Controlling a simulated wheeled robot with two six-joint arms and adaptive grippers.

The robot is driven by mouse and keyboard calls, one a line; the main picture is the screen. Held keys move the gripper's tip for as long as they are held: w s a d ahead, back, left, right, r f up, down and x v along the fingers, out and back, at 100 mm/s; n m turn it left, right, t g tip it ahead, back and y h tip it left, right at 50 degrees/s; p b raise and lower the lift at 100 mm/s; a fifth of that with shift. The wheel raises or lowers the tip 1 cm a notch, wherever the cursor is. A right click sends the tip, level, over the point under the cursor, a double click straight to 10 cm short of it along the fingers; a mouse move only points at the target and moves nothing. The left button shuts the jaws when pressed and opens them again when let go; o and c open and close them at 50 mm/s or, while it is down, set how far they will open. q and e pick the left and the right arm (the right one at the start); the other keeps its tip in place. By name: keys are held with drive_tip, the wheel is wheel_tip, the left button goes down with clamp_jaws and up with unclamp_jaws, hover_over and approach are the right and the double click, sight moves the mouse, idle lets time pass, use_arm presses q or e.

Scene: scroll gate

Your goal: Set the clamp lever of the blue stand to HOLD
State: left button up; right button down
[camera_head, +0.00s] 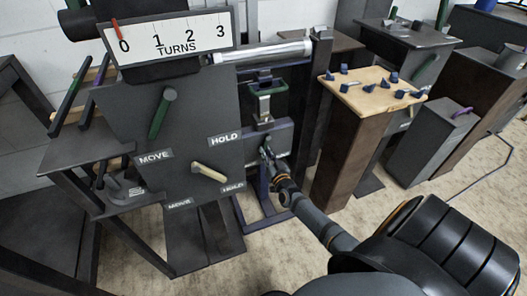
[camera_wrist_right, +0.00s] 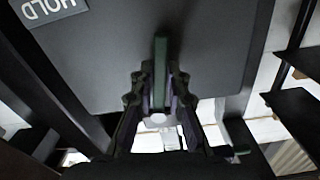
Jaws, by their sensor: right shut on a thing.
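The blue stand (camera_head: 246,212) is right of the large dark panel in the head view, with a grey plate (camera_head: 283,138) on its front. My right gripper (camera_head: 266,151) is at that plate. In the right wrist view my right gripper (camera_wrist_right: 158,108) is shut on a green lever (camera_wrist_right: 160,65), which stands out in front of a dark grey plate (camera_wrist_right: 210,40). An upside-down HOLD label (camera_wrist_right: 52,9) is at the upper left of that plate, apart from the lever. The fingers hide part of the lever. My left gripper is not in view.
The large dark panel (camera_head: 205,115) carries a green lever (camera_head: 162,113), a tan lever (camera_head: 208,172), and MOVE and HOLD labels. A TURNS scale (camera_head: 170,38) is above it. A wooden-topped pedestal (camera_head: 345,150) with several small blue pieces stands close right of my gripper.

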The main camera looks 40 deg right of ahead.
use_arm(q)
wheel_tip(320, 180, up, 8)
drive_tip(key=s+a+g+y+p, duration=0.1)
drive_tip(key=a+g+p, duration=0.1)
drive_tip(key=p, duration=0.4)
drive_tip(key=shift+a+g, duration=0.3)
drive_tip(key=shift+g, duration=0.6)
use_arm(e)
drive_tip(key=shift+s+d+r+n, duration=0.2)
drive_tip(key=shift+d+n, duration=0.65)
drive_tip(key=shift+n, duration=0.75)
drive_tip(key=shift+s+d+r+n, duration=0.2)
drive_tip(key=shift+d+n, duration=0.6)
drive_tip(key=shift+n, duration=0.8)
drive_tip(key=shift+s+d+r+n, duration=0.2)
drive_tip(key=shift+d+n, duration=0.65)
drive_tip(key=shift+n, duration=0.75)
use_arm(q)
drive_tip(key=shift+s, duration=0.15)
use_arm(e)
drive_tip(key=shift+f, duration=0.1)
drive_tip(key=c, duration=1.3)
unclamp_jaws()
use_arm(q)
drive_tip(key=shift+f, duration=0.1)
use_arm(e)
drive_tip(key=v, duration=1.2)
drive_tip(key=shift+d, duration=0.1)
